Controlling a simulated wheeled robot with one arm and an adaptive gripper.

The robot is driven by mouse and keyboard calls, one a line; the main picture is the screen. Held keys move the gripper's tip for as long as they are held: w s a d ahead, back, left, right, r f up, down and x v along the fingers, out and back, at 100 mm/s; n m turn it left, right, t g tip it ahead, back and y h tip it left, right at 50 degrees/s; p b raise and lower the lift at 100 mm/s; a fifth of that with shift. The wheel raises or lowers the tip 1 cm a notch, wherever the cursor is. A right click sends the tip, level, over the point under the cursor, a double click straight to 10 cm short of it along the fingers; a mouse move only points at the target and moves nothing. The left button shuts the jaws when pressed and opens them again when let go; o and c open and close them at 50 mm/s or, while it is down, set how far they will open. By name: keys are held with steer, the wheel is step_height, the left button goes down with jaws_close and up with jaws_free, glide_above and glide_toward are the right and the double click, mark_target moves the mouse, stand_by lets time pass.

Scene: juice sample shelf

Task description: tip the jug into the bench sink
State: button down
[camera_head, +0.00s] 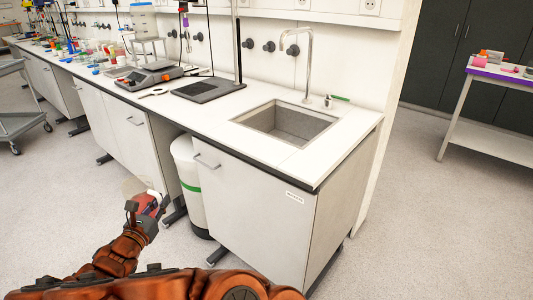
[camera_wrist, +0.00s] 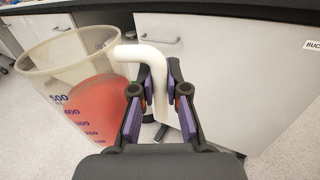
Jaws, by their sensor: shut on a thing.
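The jug (camera_wrist: 75,90) is a clear beaker-like vessel with blue volume marks and red liquid inside, at the left of the wrist view. My gripper (camera_wrist: 158,92) is shut on its pale handle (camera_wrist: 150,55). The liquid surface slants in the wrist view. In the head view the jug (camera_head: 136,188) is small, partly hidden by my gripper (camera_head: 146,207), low in front of the cabinets and below the bench top. The bench sink (camera_head: 286,123) is a grey basin in the white bench top, up and to the right of my gripper, with a tall tap (camera_head: 308,60) behind it.
A white bin with a green band (camera_head: 187,185) stands between the cabinets. The sink cabinet (camera_head: 250,210) stands close to my gripper. A black stand base (camera_head: 207,89) and a hotplate (camera_head: 150,76) sit left of the sink. A grey cart (camera_head: 22,110) is far left.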

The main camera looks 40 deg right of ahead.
steer(key=shift+f+b, duration=2.15)
steer(key=shift+b, duration=1.05)
